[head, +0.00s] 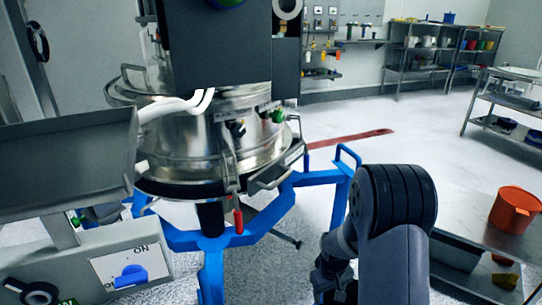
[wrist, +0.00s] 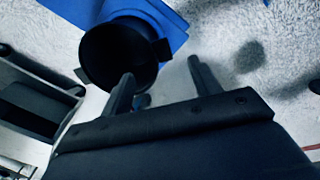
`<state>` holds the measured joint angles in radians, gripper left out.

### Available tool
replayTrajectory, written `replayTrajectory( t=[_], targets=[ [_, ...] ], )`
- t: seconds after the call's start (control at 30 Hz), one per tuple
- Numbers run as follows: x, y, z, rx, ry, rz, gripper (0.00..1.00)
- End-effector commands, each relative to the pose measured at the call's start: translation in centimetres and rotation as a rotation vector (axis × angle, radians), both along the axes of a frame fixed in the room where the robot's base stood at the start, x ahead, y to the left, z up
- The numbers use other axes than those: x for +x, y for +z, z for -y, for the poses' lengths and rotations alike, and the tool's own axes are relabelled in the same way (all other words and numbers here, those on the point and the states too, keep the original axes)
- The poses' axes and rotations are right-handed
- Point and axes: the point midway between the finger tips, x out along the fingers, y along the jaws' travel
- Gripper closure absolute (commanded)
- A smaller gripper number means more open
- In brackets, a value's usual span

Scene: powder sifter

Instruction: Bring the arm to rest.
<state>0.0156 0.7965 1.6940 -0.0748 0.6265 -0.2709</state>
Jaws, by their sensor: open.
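My arm (head: 395,200) is bent low in front of the powder sifter (head: 185,150), right of the sifter's blue frame (head: 320,178) in the head view. The gripper end is mostly hidden behind the arm there. In the wrist view my gripper (wrist: 160,68) has its two dark fingers spread apart, with nothing seen between them. A black round part with a dark, hollow-looking middle (wrist: 115,58) lies beyond the left finger, against a blue surface (wrist: 165,18). I cannot tell whether the finger touches it.
A red-handled clamp (head: 238,222) hangs on the sifter's front. A switch box with a blue knob (head: 130,276) and a grey tray (head: 65,160) stand at left. A metal table at right holds an orange bucket (head: 514,209). The floor behind my arm is largely clear.

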Motion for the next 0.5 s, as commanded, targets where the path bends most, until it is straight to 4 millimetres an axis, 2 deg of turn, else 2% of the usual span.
replayTrajectory(
  t=[0.03, 0.5],
  targets=[
    [-0.1, 0.8, -0.1, 0.002, -0.006, -0.001, 0.41],
    [-0.9, 2.9, -0.5, 0.016, -0.07, -0.006, 0.41]
  ],
)
